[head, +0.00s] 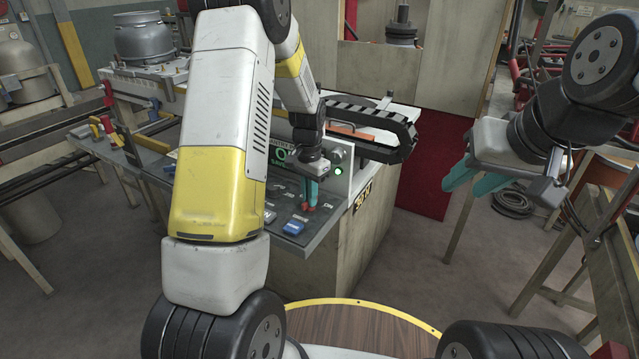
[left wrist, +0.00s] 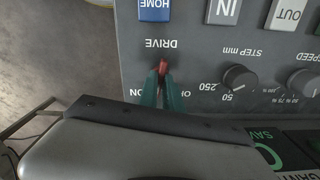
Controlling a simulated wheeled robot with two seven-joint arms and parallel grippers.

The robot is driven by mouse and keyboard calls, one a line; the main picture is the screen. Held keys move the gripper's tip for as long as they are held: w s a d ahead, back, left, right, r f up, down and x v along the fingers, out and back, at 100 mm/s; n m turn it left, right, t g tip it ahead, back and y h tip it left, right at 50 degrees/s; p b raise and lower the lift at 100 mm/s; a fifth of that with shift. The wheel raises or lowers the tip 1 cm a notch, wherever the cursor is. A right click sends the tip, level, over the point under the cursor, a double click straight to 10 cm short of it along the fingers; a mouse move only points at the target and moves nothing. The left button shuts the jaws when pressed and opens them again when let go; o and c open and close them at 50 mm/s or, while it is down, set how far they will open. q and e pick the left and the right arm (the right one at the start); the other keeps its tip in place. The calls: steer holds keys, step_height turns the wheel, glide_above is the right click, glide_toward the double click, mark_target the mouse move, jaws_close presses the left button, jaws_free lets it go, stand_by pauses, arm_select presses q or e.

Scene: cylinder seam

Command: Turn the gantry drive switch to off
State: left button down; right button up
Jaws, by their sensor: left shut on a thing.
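The gantry drive switch shows as a small red handle in the left wrist view (left wrist: 162,67), below the upside-down word DRIVE. It also shows in the head view (head: 310,208) on the sloped grey panel. My left gripper (head: 310,203) reaches down to the panel, and its teal fingers (left wrist: 162,83) are shut on the red handle. The fingers hide part of the switch, with ON lettering at their left and partly covered OFF lettering at their right. I cannot tell which position the handle points to. My right gripper (head: 461,189) is empty and open, in the air right of the console.
The panel carries a black step knob (left wrist: 238,80), a blue HOME button (left wrist: 155,10) and other controls. A black cable chain (head: 385,120) runs close behind my left gripper.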

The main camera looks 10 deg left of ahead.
arm_select(q)
steer(key=n, duration=0.5)
steer(key=shift+n, duration=0.3)
steer(key=n, duration=0.5)
steer(key=shift+n, duration=0.4)
steer(key=c, duration=1.5)
jaws_free()
step_height(320, 180, up, 7)
steer(key=shift+r, duration=0.45)
